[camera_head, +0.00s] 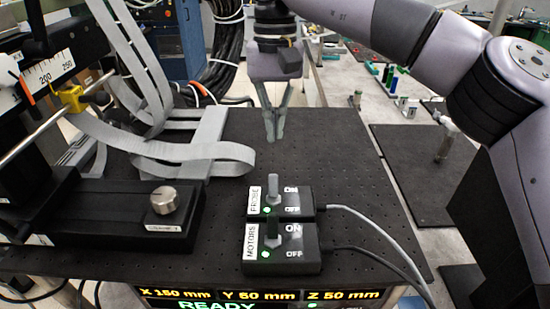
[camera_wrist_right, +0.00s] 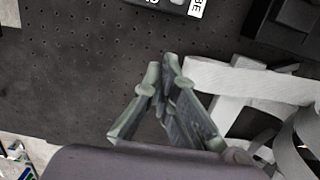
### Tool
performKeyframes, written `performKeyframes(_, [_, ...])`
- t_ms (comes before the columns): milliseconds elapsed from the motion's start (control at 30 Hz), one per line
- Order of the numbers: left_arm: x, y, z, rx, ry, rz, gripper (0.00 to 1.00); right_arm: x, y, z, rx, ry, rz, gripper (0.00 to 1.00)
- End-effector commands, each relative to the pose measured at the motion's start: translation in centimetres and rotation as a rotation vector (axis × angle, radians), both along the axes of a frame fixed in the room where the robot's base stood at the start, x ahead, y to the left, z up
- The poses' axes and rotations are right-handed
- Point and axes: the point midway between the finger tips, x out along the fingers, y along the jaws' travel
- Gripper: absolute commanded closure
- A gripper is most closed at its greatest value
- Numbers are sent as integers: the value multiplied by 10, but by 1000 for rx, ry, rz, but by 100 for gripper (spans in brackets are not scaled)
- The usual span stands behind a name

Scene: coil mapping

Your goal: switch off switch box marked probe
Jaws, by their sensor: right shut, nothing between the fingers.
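The switch box marked PROBE (camera_head: 301,200) is a small black box on the black perforated board. Its grey lever (camera_head: 273,188) stands up, leaning to the ON side, and its small light is green. In the wrist view only a corner of this box (camera_wrist_right: 165,3) shows at the top edge, with part of its white label. My right gripper (camera_head: 271,138) hangs fingers down behind the box, apart from it. Its fingertips are together and empty, also in the wrist view (camera_wrist_right: 163,65). My left gripper is not seen.
A matching MOTORS box (camera_head: 300,262), with a dark lever and green light, sits directly in front of the PROBE box. Cables run right from both. Left are a black stage with a metal knob (camera_head: 164,200) and grey ribbon cable (camera_head: 190,152). The board (camera_head: 345,165) is clear at right.

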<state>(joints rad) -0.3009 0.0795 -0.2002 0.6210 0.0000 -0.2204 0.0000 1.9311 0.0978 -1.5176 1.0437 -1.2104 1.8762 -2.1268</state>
Motion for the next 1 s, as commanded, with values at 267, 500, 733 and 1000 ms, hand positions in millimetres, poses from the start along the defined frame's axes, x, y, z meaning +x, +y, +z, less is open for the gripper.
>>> performKeyframes(267, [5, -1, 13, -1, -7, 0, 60, -7, -1, -60, -3, 3, 0, 100])
performKeyframes(500, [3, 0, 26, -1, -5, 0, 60, -32, 0, -50, -1, -2, 3, 100])
performKeyframes(733, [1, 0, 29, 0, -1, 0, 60, -43, 0, -47, 1, -1, 0, 100])
performKeyframes(1000, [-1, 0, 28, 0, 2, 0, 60, -43, 0, -47, 1, -1, -1, 100])
